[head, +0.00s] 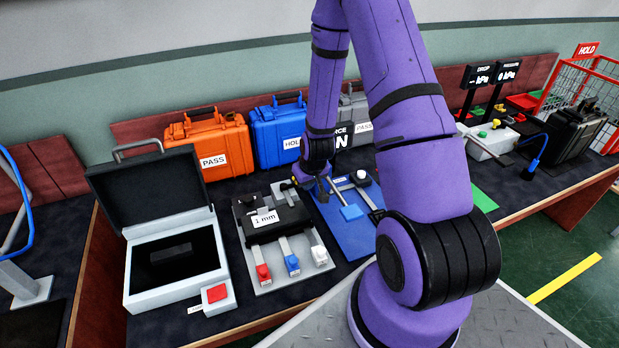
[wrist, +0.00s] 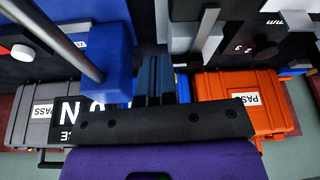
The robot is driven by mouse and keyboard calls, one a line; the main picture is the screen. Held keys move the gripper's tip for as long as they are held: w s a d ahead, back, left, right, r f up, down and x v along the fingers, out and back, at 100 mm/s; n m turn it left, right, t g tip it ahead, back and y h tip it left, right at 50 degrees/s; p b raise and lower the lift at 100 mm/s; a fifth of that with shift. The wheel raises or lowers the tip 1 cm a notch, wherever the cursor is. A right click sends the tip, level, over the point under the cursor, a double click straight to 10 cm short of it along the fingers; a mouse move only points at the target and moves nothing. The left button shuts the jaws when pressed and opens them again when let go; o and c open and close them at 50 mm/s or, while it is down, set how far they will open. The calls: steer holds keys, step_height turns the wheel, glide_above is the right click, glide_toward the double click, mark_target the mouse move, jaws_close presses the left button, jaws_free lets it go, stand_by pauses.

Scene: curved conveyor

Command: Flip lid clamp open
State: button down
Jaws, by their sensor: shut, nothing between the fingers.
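My gripper (wrist: 154,78) is shut and empty, its dark fingers side by side in the wrist view. In the head view my wrist hangs over the gap between the grey fixture (head: 270,284) and the blue plate (head: 340,238). A clamp on the blue plate has a metal rod (wrist: 58,38) and a blue block (head: 351,212). In the wrist view this blue block (wrist: 105,45) is close left of my fingers; I cannot tell whether they touch. The grey fixture carries a black bar labelled 1 mm (head: 266,220) and red, blue and white tabs. Which part is the lid clamp is unclear.
An open case (head: 128,284) with a raised black lid stands left of the fixture. Orange (head: 205,143), blue (head: 278,131) and grey cases stand behind. My arm hides part of the bench. A white box (head: 490,143) and red wire cage (head: 588,80) are farther right.

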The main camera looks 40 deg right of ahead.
steer(key=w, duration=0.3)
steer(key=shift+w+d+f, duration=0.1)
steer(key=shift+d, duration=0.1)
steer(key=shift+w+d+n+y, duration=0.3)
steer(key=shift+w+d+n, duration=0.05)
steer(key=shift+n, duration=0.55)
steer(key=w+n+g+y, duration=0.2)
steer(key=w+n, duration=0.5)
steer(key=n, duration=0.8)
steer(key=shift+w+g+y, duration=0.3)
steer(key=shift+g+y, duration=0.1)
steer(key=shift+y, duration=0.4)
steer(key=shift+w+a, duration=0.1)
stand_by(0.4)
